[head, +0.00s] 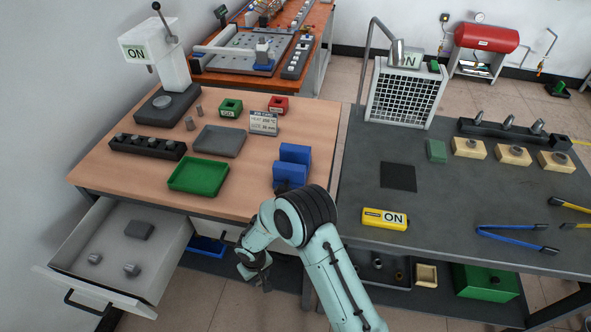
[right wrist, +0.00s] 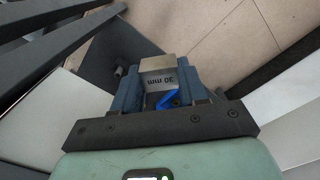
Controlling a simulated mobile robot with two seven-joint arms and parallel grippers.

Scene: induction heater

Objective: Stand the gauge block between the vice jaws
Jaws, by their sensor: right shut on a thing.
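My right gripper (head: 256,272) hangs in front of the wooden bench, below its top and right of the open drawer. In the right wrist view it is shut on the gauge block (right wrist: 159,77), a metal block marked "30 mm" between the blue-grey fingers. I cannot make out the block in the head view. The blue vice (head: 294,154) stands near the right front of the wooden bench top, with a gap between its two jaws. My right arm partly covers its front jaw. My left gripper is not in view.
The open drawer (head: 84,282) holds several grey pieces. A green tray (head: 199,176), a grey tray (head: 218,141) and a job card (head: 263,123) lie near the vice.

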